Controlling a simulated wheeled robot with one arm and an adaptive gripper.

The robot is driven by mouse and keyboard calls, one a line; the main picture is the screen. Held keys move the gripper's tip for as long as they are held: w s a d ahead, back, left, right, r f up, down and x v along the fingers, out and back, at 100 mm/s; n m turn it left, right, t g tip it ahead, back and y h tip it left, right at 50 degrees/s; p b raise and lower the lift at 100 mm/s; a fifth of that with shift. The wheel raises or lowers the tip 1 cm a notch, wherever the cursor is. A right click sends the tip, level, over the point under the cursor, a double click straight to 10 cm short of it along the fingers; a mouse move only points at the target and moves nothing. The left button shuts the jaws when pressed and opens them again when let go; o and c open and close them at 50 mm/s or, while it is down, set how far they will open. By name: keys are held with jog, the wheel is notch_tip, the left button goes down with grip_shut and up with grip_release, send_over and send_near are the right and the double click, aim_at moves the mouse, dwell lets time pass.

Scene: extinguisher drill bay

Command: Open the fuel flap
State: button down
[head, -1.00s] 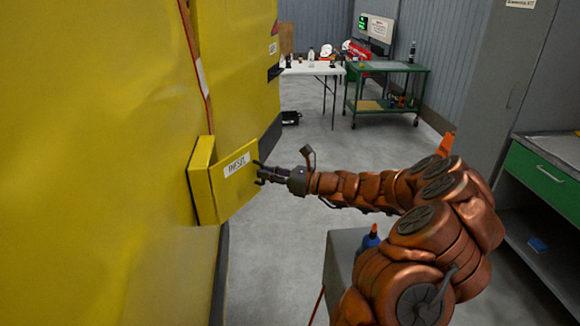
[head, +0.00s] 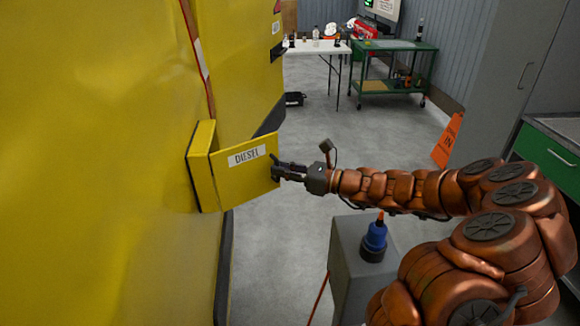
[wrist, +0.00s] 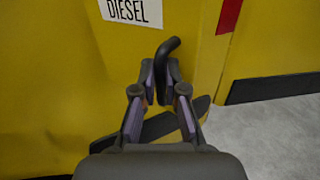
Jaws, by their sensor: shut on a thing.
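The fuel flap (head: 240,182) is a yellow panel with a white DIESEL label on the side of the yellow vehicle. In the head view it stands out at an angle from the bodywork, its free edge to the right. My gripper (head: 278,170) is at that right edge. In the wrist view my gripper (wrist: 160,82) is closed around a dark, bent handle (wrist: 168,47), just below and right of the label (wrist: 134,13). The lower part of the handle is hidden between the fingers. What lies behind the flap is hidden.
A grey pedestal with a blue bottle (head: 374,237) stands below my arm. An orange sign (head: 447,142) and a green cabinet (head: 548,158) are to the right. A white table (head: 318,46) and green cart (head: 392,85) stand farther back. Grey floor between is clear.

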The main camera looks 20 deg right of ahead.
jog(key=shift+s+a+r, duration=0.15)
jog(key=shift+a, duration=0.4)
jog(key=c, duration=1.6)
grip_release()
jog(key=shift+a, duration=0.1)
jog(key=o, duration=0.4)
jog(key=shift+a, duration=0.7)
jog(key=shift+d, duration=0.9)
jog(key=v, duration=1.1)
jog(key=shift+s+d, duration=0.2)
jog(key=shift+d, duration=0.15)
jog(key=shift+c, duration=0.3)
